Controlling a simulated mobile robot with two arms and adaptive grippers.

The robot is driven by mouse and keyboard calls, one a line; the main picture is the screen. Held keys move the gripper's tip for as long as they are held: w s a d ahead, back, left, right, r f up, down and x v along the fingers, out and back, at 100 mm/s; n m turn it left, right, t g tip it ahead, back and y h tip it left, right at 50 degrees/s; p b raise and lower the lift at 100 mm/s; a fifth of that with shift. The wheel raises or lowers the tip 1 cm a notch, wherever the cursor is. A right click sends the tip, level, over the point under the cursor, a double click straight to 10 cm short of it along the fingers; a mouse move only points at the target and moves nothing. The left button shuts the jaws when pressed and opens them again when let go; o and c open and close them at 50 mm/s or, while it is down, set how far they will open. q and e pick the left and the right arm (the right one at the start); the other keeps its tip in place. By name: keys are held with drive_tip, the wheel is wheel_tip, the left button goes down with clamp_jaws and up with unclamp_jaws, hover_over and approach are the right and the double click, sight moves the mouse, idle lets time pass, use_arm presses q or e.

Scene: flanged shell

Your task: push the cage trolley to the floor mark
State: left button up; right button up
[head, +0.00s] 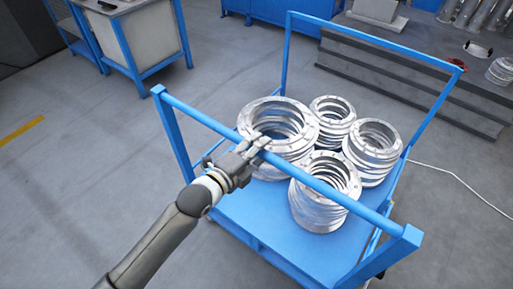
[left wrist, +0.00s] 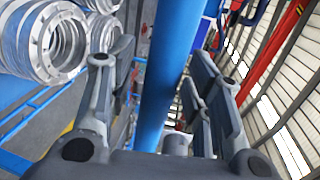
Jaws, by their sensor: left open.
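The cage trolley (head: 240,208) is blue, with a flat deck and an upright frame at each end. Its deck carries several stacks of silver flanged rings (head: 325,190). My left gripper (head: 256,147) is at the near push bar (head: 205,117), left of its middle. In the left wrist view the blue bar (left wrist: 172,70) runs between the two open fingers (left wrist: 165,90); I cannot tell whether they touch it. A yellow strip (head: 22,130) lies on the floor at far left; I cannot tell whether it is the floor mark. My right gripper is out of view.
A blue-framed workbench (head: 140,45) stands at the upper left. Dark grey steps or a platform (head: 400,75) lie behind the trolley at the upper right, with parts on top. A white cable (head: 465,185) crosses the floor at right. The grey floor at left is clear.

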use_arm(q)
clamp_jaws()
idle(0.3)
drive_tip(key=shift+w+d+r, duration=0.2)
drive_tip(key=shift+w+r, duration=0.15)
drive_tip(key=shift+w+d+f, duration=0.15)
drive_tip(key=shift+w+d, duration=0.1)
unclamp_jaws()
drive_tip(key=shift+w+d+f, duration=0.15)
drive_tip(key=shift+w+d, duration=0.05)
drive_tip(key=shift+w, duration=0.05)
drive_tip(key=shift+s+a, duration=0.4)
drive_tip(key=shift+s, duration=0.05)
drive_tip(key=v, duration=1.1)
